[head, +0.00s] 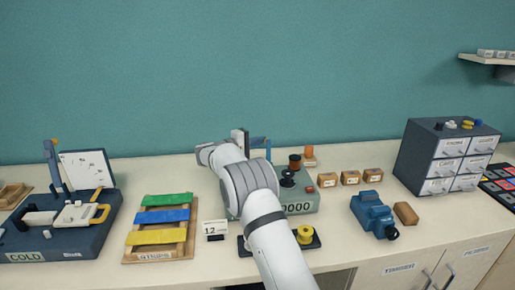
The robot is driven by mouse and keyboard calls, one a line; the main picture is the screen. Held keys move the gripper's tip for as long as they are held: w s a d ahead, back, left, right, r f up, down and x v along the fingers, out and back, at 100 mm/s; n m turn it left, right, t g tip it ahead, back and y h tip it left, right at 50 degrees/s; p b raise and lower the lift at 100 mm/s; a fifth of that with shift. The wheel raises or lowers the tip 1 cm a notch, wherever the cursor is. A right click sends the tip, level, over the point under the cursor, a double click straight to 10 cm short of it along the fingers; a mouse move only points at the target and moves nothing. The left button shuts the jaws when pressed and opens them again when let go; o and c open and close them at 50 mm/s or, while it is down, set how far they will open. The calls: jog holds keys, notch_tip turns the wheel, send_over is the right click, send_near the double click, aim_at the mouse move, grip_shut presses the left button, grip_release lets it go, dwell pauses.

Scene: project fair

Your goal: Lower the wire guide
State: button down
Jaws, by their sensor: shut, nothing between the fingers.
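The winding machine (301,205) is a grey-green box with a counter reading "0000" on its front, partly behind my arm. A blue bar (258,141) stands up at its back left and looks like the wire guide; its lower part is hidden, so I cannot tell its height. A dark spool (288,174) and a red button (310,189) sit on the machine's top. My gripper (239,138) shows only in part behind my wrist, close to the left of the blue bar. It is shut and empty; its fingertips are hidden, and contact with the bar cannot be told.
A "COLD" machine (70,240) and a rack of coloured strips (159,226) stand left. A yellow spool (305,234) is in front. Small boxes (350,177), a blue tool (372,214) and a drawer cabinet (440,150) stand right. The worktop is clear between them.

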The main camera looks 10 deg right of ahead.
aim_at(267, 145)
jog(key=s+m+b, duration=0.1)
jog(key=s+b, duration=0.1)
jog(key=b, duration=0.4)
jog(key=s+m+h+b, duration=0.1)
jog(key=s+b, duration=0.2)
jog(key=b, duration=0.4)
jog(key=shift+s+r+m+t, duration=0.1)
jog(key=shift+m+t, duration=0.2)
jog(key=s+b, duration=0.1)
jog(key=b, duration=0.2)
jog(key=s+m+h+b, duration=0.1)
jog(key=b, duration=0.2)
jog(key=shift+s+f, duration=0.25)
jog(key=shift+f, duration=0.05)
jog(key=s+m+b, duration=0.1)
jog(key=m+b, duration=0.1)
jog(key=shift+s+f+h+b, duration=0.1)
jog(key=shift+f+h+b, duration=0.05)
jog(key=shift+h+b, duration=0.15)
jog(key=shift+s+b, duration=0.35)
jog(key=shift+b, duration=0.3)
jog(key=shift+s+a, duration=0.1)
